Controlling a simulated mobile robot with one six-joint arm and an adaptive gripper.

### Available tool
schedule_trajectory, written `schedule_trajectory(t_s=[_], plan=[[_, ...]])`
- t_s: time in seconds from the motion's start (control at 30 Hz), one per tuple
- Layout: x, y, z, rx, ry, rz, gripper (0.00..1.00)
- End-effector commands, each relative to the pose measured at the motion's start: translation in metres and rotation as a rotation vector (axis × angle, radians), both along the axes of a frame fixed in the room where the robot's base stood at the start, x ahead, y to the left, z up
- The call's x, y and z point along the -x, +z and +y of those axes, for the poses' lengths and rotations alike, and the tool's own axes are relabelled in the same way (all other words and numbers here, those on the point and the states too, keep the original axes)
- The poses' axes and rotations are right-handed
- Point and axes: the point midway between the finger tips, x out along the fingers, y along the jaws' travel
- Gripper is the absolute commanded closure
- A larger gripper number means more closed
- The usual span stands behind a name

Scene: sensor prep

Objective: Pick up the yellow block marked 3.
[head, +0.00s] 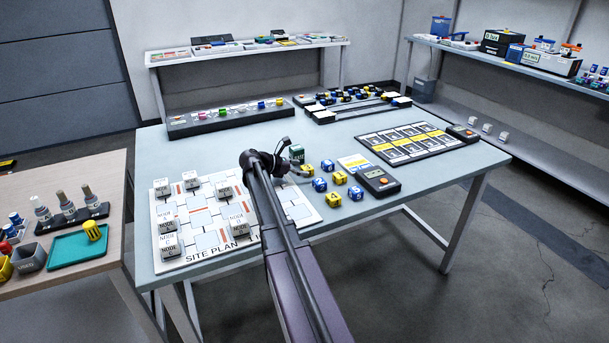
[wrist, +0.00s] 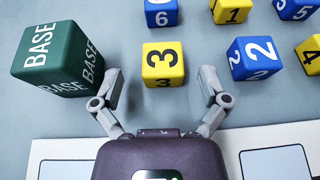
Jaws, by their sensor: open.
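The yellow block marked 3 (wrist: 163,62) lies between and slightly beyond the fingertips of my gripper (wrist: 160,74) in the wrist view. My gripper is open, with one finger to each side of the block and visible gaps on both sides. In the head view the yellow block (head: 308,171) sits on the light blue table at the tip of my gripper (head: 298,170), which partly overlaps it there. I cannot tell the gripper's exact height above the table.
A green BASE block (wrist: 62,62) stands close by my left finger. A blue block marked 2 (wrist: 252,58) is right of my right finger. Blue 6 (wrist: 161,13) and yellow 1 (wrist: 232,10) lie beyond. The site plan board (head: 180,255) lies under the arm; a meter (head: 378,181) sits to the right.

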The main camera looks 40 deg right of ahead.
Motion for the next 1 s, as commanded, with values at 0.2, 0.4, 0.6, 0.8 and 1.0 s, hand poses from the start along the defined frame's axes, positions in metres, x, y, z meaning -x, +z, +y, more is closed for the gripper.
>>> schedule_trajectory(t_s=[0.2,0.4,0.6,0.8,1.0], plan=[[0.0033,-0.0055,-0.0117,0.0,0.0,0.001,0.06],[0.0035,-0.0049,-0.0121,0.0,-0.001,0.001,0.06],[0.0037,-0.0049,-0.0123,0.0,-0.001,0.0,0.06],[0.0038,-0.0049,-0.0126,0.0,-0.001,0.0,0.27],[0.004,-0.0049,-0.0127,0.0,-0.002,0.001,0.83]])
